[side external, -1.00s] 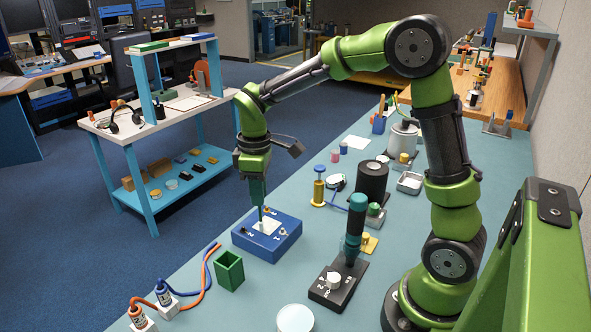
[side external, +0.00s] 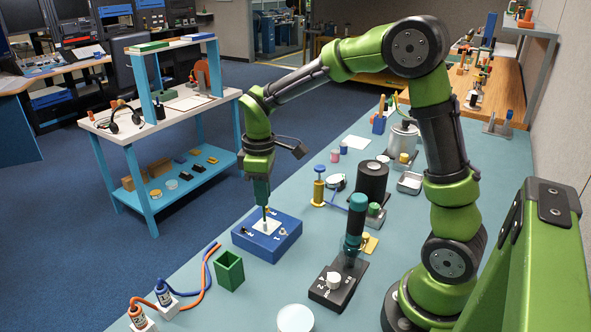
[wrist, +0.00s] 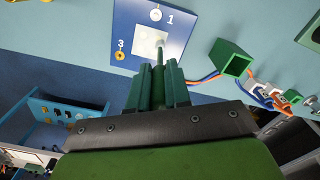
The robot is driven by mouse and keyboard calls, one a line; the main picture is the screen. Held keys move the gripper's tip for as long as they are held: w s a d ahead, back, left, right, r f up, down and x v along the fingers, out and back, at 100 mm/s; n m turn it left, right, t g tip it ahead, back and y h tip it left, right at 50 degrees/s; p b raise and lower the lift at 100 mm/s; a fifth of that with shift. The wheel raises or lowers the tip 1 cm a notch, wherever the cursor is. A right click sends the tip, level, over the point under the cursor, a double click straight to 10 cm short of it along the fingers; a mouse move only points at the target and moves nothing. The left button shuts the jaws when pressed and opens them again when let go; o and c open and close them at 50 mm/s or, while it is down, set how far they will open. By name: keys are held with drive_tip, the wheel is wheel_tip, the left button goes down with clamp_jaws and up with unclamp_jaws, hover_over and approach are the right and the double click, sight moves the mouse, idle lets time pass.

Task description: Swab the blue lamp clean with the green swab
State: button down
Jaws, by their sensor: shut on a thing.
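A blue box (side external: 266,247) with a white patch on top lies below my gripper (side external: 265,203). The wrist view shows the same box (wrist: 132,14) with the labels 1 and 3, a round white part and a yellow ring. My gripper, also in the wrist view (wrist: 158,92), is shut on the thin green swab (wrist: 159,62). The swab points down at the white patch (wrist: 148,40); I cannot tell whether its tip touches. I cannot make out a blue lamp; the swab and fingers hide part of the box top.
An open green container (side external: 229,271) stands in front of the box. Orange and blue cables (side external: 207,272) lie left of it. A black device with a white knob (side external: 334,279) stands to the right, with a black cylinder (side external: 372,179) behind it.

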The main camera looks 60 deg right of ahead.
drive_tip(key=d, duration=0.1)
drive_tip(key=w+d, duration=0.1)
drive_tip(key=d, duration=0.3)
drive_tip(key=shift+w+d, duration=0.15)
drive_tip(key=shift+w, duration=0.1)
idle(4.1)
wheel_tip(320, 180, up, 5)
idle(0.7)
idle(0.4)
